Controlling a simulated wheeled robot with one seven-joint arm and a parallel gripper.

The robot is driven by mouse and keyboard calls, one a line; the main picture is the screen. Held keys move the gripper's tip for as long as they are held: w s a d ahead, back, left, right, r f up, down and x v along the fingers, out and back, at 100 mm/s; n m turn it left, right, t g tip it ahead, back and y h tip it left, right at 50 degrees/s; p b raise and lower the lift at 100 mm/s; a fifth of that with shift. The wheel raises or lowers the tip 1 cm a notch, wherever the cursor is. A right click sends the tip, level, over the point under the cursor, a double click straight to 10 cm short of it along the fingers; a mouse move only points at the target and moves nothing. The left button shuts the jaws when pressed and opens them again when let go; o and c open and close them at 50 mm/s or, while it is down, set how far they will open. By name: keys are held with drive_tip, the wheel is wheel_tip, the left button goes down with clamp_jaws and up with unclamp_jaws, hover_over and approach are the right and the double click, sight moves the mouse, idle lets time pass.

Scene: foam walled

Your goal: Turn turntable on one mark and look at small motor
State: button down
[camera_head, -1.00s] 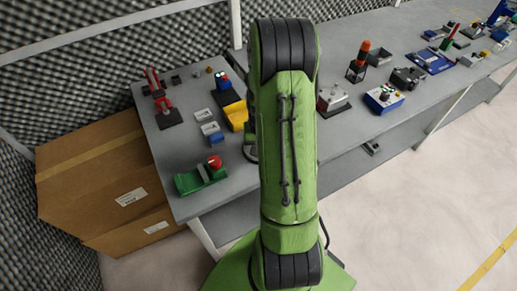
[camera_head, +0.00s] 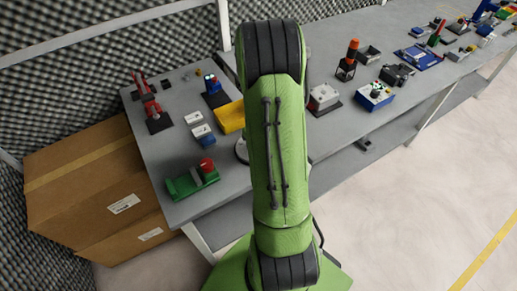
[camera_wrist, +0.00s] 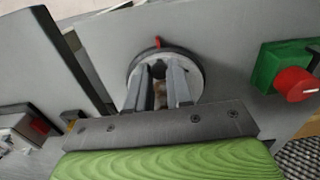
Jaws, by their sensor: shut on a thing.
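The turntable is a round grey disc with a dark rim (camera_wrist: 197,72) in the wrist view, with a red mark (camera_wrist: 158,42) at its far edge. In the head view only its left edge (camera_head: 240,151) shows beside my arm. My gripper (camera_wrist: 160,84) is over the disc, its two grey fingers close together around a small tan-brown piece (camera_wrist: 160,95). The fingers hide most of this piece, and I cannot tell whether it is the small motor or a part of the turntable. My gripper is hidden behind my green arm in the head view.
A green block with a red knob (camera_head: 194,180) stands near the bench's front left and shows at right in the wrist view (camera_wrist: 275,66). A yellow bin (camera_head: 230,118) is behind the turntable. A grey box (camera_head: 323,97) stands right of my arm. Cardboard boxes (camera_head: 90,190) flank the bench.

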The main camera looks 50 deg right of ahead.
drive_tip(key=shift+d+n, duration=0.5)
drive_tip(key=shift+n, duration=0.6)
drive_tip(key=shift+d+n, duration=0.45)
drive_tip(key=shift+n, duration=0.65)
drive_tip(key=shift+w+d+n+b, duration=0.15)
drive_tip(key=shift+d+n, duration=0.25)
drive_tip(key=shift+n, duration=0.55)
drive_tip(key=shift+w+d+n+b, duration=0.1)
drive_tip(key=shift+d+n+b, duration=0.2)
drive_tip(key=shift+n, duration=0.65)
drive_tip(key=shift+d+n, duration=0.2)
drive_tip(key=shift+n, duration=0.2)
drive_tip(key=c, duration=1)
unclamp_jaws()
wheel_tip(320, 180, up, 16)
drive_tip(key=p, duration=0.3)
drive_tip(key=shift+f, duration=0.1)
